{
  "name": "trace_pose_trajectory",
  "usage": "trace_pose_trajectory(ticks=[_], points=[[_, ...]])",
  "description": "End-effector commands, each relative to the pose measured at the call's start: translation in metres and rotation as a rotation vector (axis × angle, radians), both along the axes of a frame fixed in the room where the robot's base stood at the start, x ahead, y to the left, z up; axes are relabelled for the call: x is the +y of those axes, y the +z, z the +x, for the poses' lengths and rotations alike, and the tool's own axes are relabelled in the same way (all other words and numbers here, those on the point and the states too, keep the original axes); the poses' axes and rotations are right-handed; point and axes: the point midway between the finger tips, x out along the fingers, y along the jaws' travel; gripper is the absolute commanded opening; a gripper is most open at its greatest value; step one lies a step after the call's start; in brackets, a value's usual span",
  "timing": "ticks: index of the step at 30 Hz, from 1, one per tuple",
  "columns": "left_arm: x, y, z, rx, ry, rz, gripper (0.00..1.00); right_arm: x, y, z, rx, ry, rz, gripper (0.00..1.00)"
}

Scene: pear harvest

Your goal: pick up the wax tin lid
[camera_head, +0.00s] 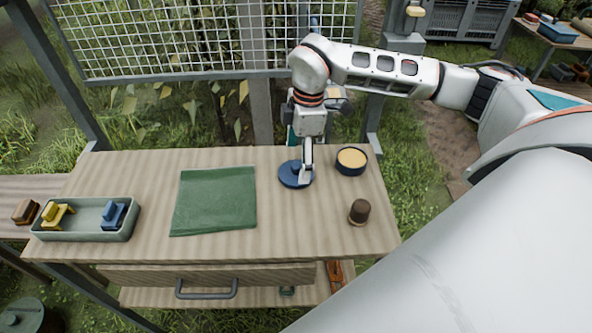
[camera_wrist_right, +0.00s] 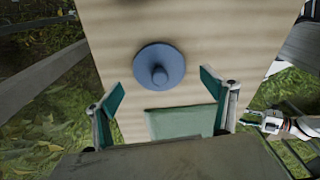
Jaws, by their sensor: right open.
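The wax tin lid (camera_head: 288,179) is a round blue disc with a knob on top, lying flat on the wooden table. It also shows in the right wrist view (camera_wrist_right: 147,60), knob toward the camera. The open wax tin (camera_head: 352,161), dark blue with pale yellow wax inside, stands to the right of the lid. My right gripper (camera_head: 303,158) is over the lid and partly covers it in the head view. In the right wrist view, its teal fingers (camera_wrist_right: 161,88) are spread wide with nothing between them; the lid appears beyond the tips.
A green cloth (camera_head: 214,201) lies left of the lid. A grey-green tray (camera_head: 87,232) with a yellow and a blue item stands at the left. A small brown-topped object (camera_head: 359,212) stands at the right front. Bare wood surrounds the lid. A wire mesh panel (camera_head: 170,38) is behind the table.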

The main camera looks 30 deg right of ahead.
Motion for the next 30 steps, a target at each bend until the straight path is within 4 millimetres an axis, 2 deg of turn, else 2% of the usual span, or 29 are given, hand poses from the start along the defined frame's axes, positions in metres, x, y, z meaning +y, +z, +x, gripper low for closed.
trace_pose_trajectory(ticks=[3, 6, 14, 18, 21, 24, 30], points=[[0.000, 0.001, 0.000, 0.001, 0.000, 0.001, 0.40, 0.002, -0.017, 0.000, 0.002, 0.000, 0.001, 0.83], [0.000, 0.001, 0.000, 0.002, 0.000, 0.001, 0.40, 0.003, -0.024, 0.001, 0.000, 0.001, 0.000, 0.83], [0.000, 0.001, 0.000, 0.001, -0.001, 0.002, 0.40, 0.004, -0.027, 0.002, -0.001, 0.001, 0.001, 0.83], [0.000, 0.001, 0.001, -0.001, 0.000, 0.002, 0.40, 0.004, -0.027, 0.001, -0.001, 0.001, 0.001, 0.50], [0.000, 0.001, 0.001, -0.001, 0.000, 0.002, 0.40, 0.004, -0.027, 0.001, -0.002, 0.002, 0.001, 0.46], [0.000, 0.002, 0.002, -0.002, 0.000, 0.002, 0.40, 0.003, -0.027, 0.001, 0.000, 0.001, 0.000, 0.33], [0.001, 0.002, 0.002, -0.003, -0.001, 0.001, 0.40, 0.003, -0.029, 0.000, 0.002, 0.001, 0.000, 0.28]])
